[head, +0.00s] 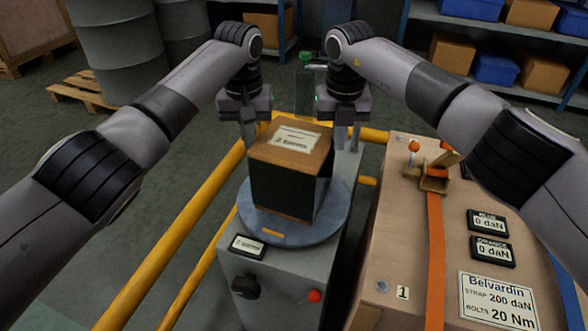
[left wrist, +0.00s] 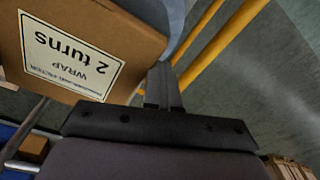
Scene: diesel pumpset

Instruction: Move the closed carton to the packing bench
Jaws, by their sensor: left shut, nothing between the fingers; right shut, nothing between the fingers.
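The closed carton (head: 291,165) stands upright on a round grey turntable (head: 262,222). Its top is brown with a white label, and its visible sides look dark. In the left wrist view the carton (left wrist: 135,40) fills the upper left, and its label reads "WRAP 2 turns". My left gripper (head: 247,140) is shut and empty beside the carton's far left side. Its closed fingers (left wrist: 163,92) show close to the carton's edge; I cannot tell whether they touch. My right gripper (head: 346,140) is shut and empty beyond the carton's far right side.
A wooden-topped bench (head: 400,230) with an orange strap (head: 434,260), two small displays and a "Belvardin" plate (head: 497,300) stands at the right. The turntable's grey cabinet (head: 270,290) has a knob and red button. Yellow rails (head: 175,245) run along the left. Shelves stand behind.

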